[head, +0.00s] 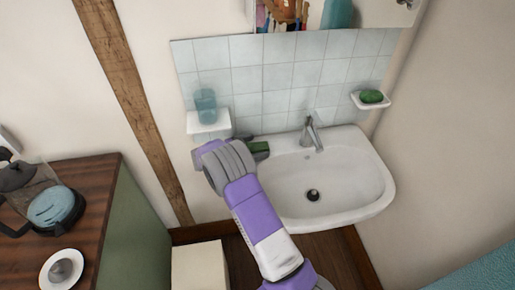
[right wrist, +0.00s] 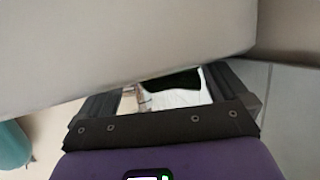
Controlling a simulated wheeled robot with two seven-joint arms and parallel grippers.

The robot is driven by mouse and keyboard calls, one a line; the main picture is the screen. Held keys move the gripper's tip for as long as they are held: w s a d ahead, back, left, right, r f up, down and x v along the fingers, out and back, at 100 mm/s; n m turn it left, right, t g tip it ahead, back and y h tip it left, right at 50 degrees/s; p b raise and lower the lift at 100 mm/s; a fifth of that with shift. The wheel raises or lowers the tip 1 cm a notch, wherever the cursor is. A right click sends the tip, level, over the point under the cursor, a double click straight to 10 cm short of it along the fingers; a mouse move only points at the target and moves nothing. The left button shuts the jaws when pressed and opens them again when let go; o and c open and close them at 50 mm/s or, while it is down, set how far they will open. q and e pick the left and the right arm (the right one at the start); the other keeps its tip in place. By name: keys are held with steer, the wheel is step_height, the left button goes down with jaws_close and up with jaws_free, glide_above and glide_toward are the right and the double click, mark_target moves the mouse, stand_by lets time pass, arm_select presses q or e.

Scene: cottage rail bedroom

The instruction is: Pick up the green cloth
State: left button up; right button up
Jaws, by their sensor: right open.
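The green cloth (head: 259,147) shows as a small dark green patch at the left rim of the white sink, partly hidden by my right gripper. My right gripper (head: 243,142) is just left of it, below the cup shelf, with its fingers mostly hidden behind my wrist. In the right wrist view, my right gripper (right wrist: 165,97) has its fingers spread apart. A very dark patch, perhaps the cloth (right wrist: 172,82), shows between and beyond them. I cannot tell whether the fingers touch it. My left gripper is not in view.
The sink (head: 350,185) has a tap (head: 312,132) at its back. A small shelf (head: 209,121) with a blue cup (head: 205,104) is close above my right gripper. A soap dish (head: 371,101) holds green soap (head: 372,96). A wooden-topped cabinet (head: 98,180) stands at the left.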

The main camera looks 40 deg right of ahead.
steer(key=c, duration=1.2)
steer(key=shift+r, duration=0.1)
